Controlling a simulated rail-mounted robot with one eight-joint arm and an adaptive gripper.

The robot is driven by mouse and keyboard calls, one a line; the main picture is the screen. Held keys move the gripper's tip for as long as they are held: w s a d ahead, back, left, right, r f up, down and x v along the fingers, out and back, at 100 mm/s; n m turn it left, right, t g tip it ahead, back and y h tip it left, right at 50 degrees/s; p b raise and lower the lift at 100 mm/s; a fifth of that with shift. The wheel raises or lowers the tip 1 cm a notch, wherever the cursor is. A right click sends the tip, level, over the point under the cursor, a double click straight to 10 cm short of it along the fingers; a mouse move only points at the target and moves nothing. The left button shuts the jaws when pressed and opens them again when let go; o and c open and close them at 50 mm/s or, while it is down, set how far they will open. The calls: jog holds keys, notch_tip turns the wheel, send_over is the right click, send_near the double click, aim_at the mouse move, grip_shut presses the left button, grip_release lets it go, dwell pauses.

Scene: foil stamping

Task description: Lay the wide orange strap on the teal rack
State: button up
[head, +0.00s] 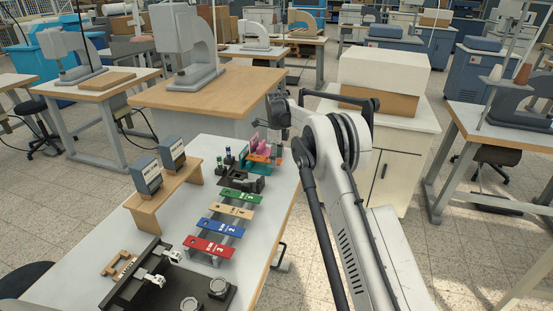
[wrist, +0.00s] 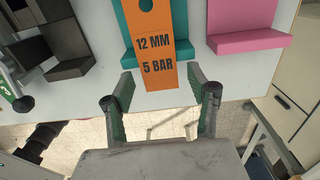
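The wide orange strap (wrist: 155,45), printed "12 MM 5 BAR", lies over the teal rack (wrist: 130,60) at the top middle of the wrist view. Teal shows on both sides of the strap, and its near end sticks out past the rack's front edge. My gripper (wrist: 160,82) is open and empty. Its two fingers stand apart to the left and right of the strap's near end, with a gap on each side. In the head view the teal rack (head: 257,168) is small at the table's far end, and my arm is close by; the fingers are not clear there.
A pink rack (wrist: 240,42) stands right of the teal one, and a black rack (wrist: 62,40) to the left. In the head view, green (head: 242,195), tan (head: 231,211), blue (head: 220,228) and red (head: 208,247) straps lie on racks. A wooden stand (head: 165,195) holds two boxes.

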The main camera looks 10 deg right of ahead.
notch_tip(320, 180, up, 12)
dwell(0.8)
jog(key=s+r+n+t, duration=0.3)
jog(key=s+r+n, duration=0.6)
jog(key=s+r, duration=0.8)
jog(key=s+r+n+t, duration=0.1)
jog(key=s+n, duration=0.2)
jog(key=s, duration=0.5)
jog(key=s+r+n, duration=0.2)
jog(key=s+n, duration=0.1)
jog(key=s, duration=0.5)
jog(key=s+f+n+t, duration=0.1)
jog(key=s+f+n, duration=0.3)
jog(key=s, duration=0.7)
jog(key=s+f+n+t, duration=0.2)
jog(key=s+f+n, duration=0.3)
jog(key=s+f, duration=0.3)
jog(key=s, duration=0.4)
jog(key=shift+s, duration=0.3)
